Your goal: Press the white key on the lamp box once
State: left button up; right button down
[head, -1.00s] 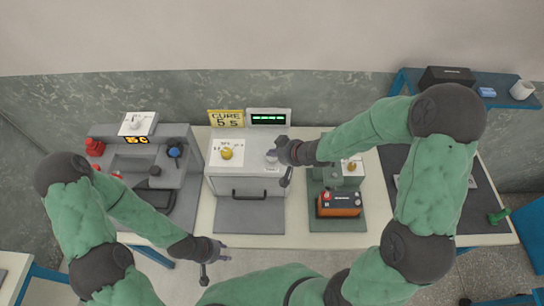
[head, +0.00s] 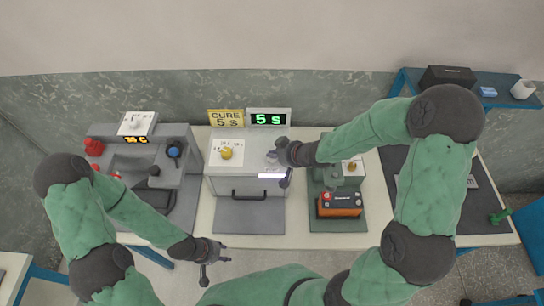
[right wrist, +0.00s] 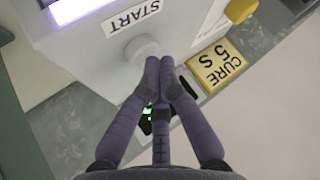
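The lamp box (head: 247,186) stands mid-table, with a yellow knob (head: 226,153) and a lit white strip (head: 272,176). Its round white key (right wrist: 142,47) sits by the START label (right wrist: 131,18) in the right wrist view. My right gripper (right wrist: 162,62) is shut and empty, its fingertips at the key's edge and partly covering it. I cannot tell if they touch. In the head view this gripper (head: 272,157) hides most of the key. The display (head: 268,118) reads 5 S in green. My left gripper (head: 216,256) is low in front of the table, its fingers unclear.
A yellow CURE 5 S sign (head: 226,118) stands beside the display. A grey machine (head: 186,180) with red and blue knobs is on the left. An orange-and-black battery (head: 340,204) sits on a green fixture (head: 338,224) to the right.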

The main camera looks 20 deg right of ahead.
jog(key=shift+r+p, duration=0.9)
jog(key=shift+p, duration=0.1)
jog(key=shift+r, duration=0.1)
notch_tip(320, 180, up, 5)
jog(key=p, duration=0.5)
dwell(0.3)
dwell(0.5)
